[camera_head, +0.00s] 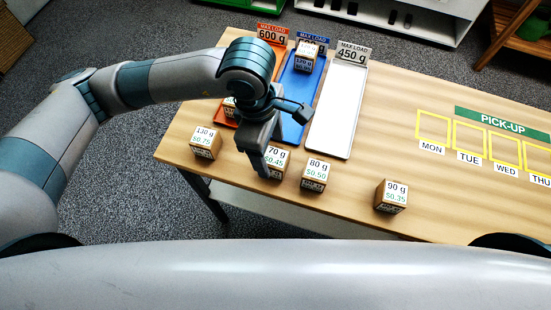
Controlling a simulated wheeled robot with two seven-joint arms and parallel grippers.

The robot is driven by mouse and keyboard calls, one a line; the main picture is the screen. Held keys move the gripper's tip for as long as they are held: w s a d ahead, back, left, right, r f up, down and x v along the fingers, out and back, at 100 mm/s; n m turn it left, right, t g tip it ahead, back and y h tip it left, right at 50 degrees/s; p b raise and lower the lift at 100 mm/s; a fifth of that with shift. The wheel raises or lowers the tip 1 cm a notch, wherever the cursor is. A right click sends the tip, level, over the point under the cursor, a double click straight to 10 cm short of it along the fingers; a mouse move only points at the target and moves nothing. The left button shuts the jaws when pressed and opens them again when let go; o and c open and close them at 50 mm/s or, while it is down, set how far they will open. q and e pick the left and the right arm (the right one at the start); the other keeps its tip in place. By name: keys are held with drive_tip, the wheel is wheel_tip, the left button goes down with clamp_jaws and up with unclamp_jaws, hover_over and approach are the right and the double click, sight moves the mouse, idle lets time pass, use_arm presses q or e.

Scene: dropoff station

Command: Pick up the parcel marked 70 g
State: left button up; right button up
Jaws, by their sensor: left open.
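The parcel marked 70 g (276,159) is a small brown box with a white label reading 70 g and $0.45. It sits on the wooden table near the front edge, partly hidden by my left gripper. My left gripper (262,172) points down at the left side of this parcel and is open. I cannot tell whether a finger touches the box or whether the box lies between the fingers. My right gripper is not in view.
Parcels marked 130 g (206,142), 80 g (315,174) and 90 g (391,196) stand along the front of the table (410,110). Behind are orange, blue (291,122) and white (337,115) trays; the orange and blue ones hold parcels. Yellow pick-up squares (468,137) lie right.

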sight(275, 157)
use_arm(q)
drive_tip(key=shift+d+f+p, duration=0.15)
drive_tip(key=shift+f+p, duration=0.2)
drive_tip(key=shift+p, duration=0.05)
drive_tip(key=f+p, duration=0.1)
drive_tip(key=f, duration=0.1)
drive_tip(key=f+p, duration=0.1)
drive_tip(key=shift+d+f, duration=0.4)
drive_tip(key=shift+f, duration=0.3)
drive_tip(key=shift+c, duration=0.6)
drive_tip(key=c, duration=1)
